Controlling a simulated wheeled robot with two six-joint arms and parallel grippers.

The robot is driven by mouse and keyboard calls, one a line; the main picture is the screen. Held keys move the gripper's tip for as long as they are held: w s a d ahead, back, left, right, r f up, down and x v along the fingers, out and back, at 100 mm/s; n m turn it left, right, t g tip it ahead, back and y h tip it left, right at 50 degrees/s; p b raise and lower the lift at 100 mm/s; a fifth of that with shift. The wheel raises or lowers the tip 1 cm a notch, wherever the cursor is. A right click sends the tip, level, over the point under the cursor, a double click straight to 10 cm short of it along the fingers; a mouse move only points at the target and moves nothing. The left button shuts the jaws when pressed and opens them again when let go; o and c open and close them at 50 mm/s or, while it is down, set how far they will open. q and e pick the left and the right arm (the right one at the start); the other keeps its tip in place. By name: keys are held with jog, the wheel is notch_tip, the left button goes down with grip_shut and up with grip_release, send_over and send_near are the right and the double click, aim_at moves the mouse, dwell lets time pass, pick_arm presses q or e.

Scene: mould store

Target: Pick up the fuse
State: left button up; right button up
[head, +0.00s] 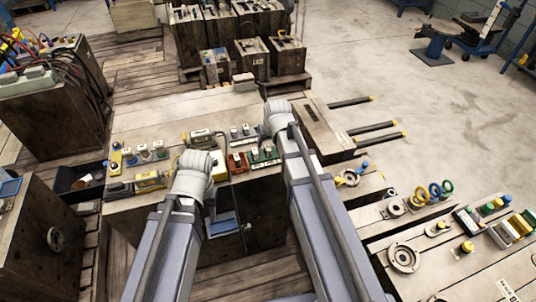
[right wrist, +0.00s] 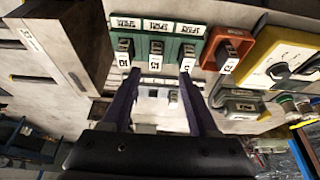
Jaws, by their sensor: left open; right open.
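Dark fuses with white labels stand in a green three-way block (head: 265,155); the right wrist view shows the left fuse (right wrist: 124,52), the middle fuse (right wrist: 156,54) and the right fuse (right wrist: 188,56). Another fuse (right wrist: 227,58) stands in a red block (head: 238,163). Which one is meant, I cannot tell. My right gripper (right wrist: 159,76) is open and empty, its fingertips spread below the green block, with the middle fuse between them in the picture. In the head view my arm hides it. My left gripper (head: 210,202) is mostly hidden below its wrist, over the bench's near edge.
A yellow device (right wrist: 285,60) sits beside the red block. A grey device (right wrist: 240,104) lies near the right finger. A wooden box (head: 315,125) with dark rods stands right of my right arm. Several parts and a yellow unit (head: 150,181) occupy the bench's left side.

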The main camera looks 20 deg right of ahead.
aim_at(268, 148)
jog(key=shift+d+b+x, duration=0.2)
jog(key=shift+b+x, duration=1.05)
jog(key=shift+x, duration=0.05)
jog(key=shift+d+b+x, duration=0.2)
jog(key=shift+b+x, duration=1)
jog(key=shift+x, duration=0.15)
jog(key=shift+s+r, duration=0.1)
jog(key=shift+c, duration=0.2)
grip_shut()
